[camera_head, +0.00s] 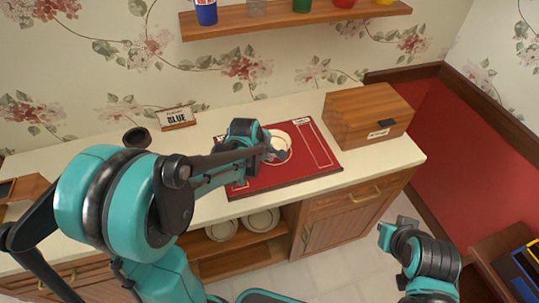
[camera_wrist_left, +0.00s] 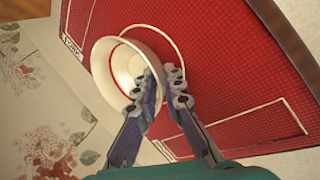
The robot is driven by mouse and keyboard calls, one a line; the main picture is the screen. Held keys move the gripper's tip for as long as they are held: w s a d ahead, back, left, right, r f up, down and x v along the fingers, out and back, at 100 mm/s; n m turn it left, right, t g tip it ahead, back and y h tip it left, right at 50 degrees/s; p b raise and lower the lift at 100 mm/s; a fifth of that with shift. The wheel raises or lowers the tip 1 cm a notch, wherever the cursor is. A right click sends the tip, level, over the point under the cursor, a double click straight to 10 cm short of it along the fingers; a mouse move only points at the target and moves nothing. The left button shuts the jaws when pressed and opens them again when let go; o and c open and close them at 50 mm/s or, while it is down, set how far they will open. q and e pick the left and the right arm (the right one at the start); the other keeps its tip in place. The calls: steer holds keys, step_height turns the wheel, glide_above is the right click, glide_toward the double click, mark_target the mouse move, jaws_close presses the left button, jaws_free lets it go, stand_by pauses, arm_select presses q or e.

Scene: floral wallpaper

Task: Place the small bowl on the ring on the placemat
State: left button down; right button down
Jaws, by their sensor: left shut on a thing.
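The small cream bowl (camera_wrist_left: 116,82) is in the left wrist view, over the red placemat (camera_wrist_left: 225,60). It also shows in the head view (camera_head: 288,138), partly hidden by my gripper. My left gripper (camera_wrist_left: 165,85) is shut on the bowl's rim, one finger inside and one outside. The gripper shows in the head view too (camera_head: 276,154). The ring, a thin pale outline (camera_wrist_left: 183,55) on the placemat, shows beside and above the bowl; the bowl hides part of it. I cannot tell whether the bowl touches the mat. My right gripper (camera_head: 387,234) is low at the right, away from the counter.
A wooden box (camera_head: 365,112) stands right of the placemat. A shelf (camera_head: 300,22) with cups hangs above. Plates (camera_head: 262,219) sit in the open compartment below.

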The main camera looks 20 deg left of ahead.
arm_select(q)
steer(key=c, duration=1.6)
jaws_free()
steer(key=shift+r, duration=0.25)
steer(key=p+v, duration=0.5)
steer(key=v, duration=0.7)
steer(key=s+m, duration=0.5)
steer(key=m, duration=0.1)
steer(key=s+d+r+m+t+y, duration=0.1)
steer(key=s+m, duration=0.4)
steer(key=s+r+m, duration=0.1)
steer(key=s+m, duration=0.4)
steer(key=m, duration=0.1)
steer(key=shift+d+m+t, duration=0.15)
steer(key=shift+m+t, duration=0.15)
